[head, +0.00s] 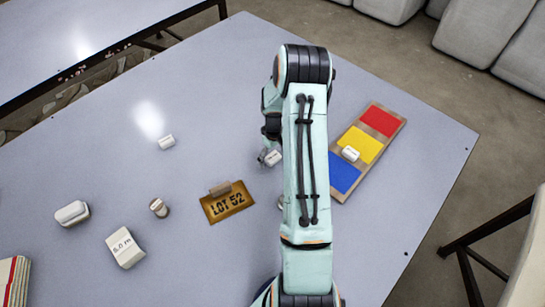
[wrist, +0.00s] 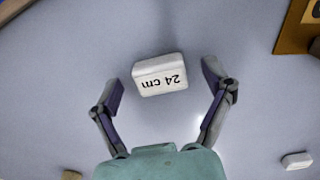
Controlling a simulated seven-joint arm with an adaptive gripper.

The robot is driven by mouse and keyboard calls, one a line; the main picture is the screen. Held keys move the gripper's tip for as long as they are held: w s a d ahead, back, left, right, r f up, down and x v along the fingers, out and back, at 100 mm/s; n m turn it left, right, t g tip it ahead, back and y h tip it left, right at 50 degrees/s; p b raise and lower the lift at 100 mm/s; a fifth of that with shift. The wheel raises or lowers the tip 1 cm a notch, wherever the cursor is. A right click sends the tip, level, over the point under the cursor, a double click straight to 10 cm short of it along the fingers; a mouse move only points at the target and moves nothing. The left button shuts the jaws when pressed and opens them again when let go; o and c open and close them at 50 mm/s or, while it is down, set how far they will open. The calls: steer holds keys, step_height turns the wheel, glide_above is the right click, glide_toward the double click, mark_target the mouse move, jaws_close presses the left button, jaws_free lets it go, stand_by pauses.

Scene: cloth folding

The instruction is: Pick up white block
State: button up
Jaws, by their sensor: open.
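In the head view, a white block (head: 273,157) shows at my gripper (head: 268,154), partly hidden by my arm. My gripper is open and empty.
A "LOT 52" sign (head: 228,203) stands near my gripper. A small round object (head: 159,207), a white rounded box (head: 71,213) and a "5.0 m" block (head: 125,248) lie to the left. A white block (wrist: 297,161) shows at the wrist view's lower right.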

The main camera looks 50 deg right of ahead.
steer(key=c, duration=1)
steer(key=shift+c, duration=0.2)
